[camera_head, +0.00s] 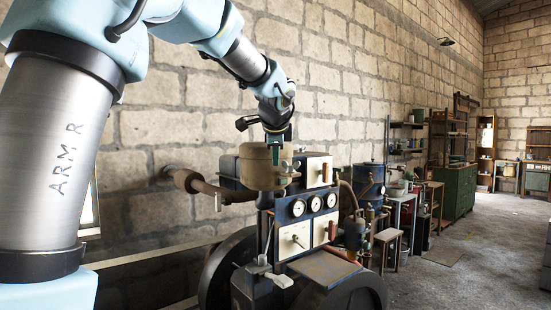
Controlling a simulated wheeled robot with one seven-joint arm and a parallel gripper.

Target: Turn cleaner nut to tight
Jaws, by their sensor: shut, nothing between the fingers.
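An olive-tan canister (258,168), which looks like the air cleaner, sits on top of the blue engine (300,235). My arm reaches over from the upper left. I cannot tell whether the fingertips touch the canister.
Three round gauges (314,204) and a white panel with a lever (293,241) face forward on the engine. A green cabinet (455,193) and open floor lie to the right.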

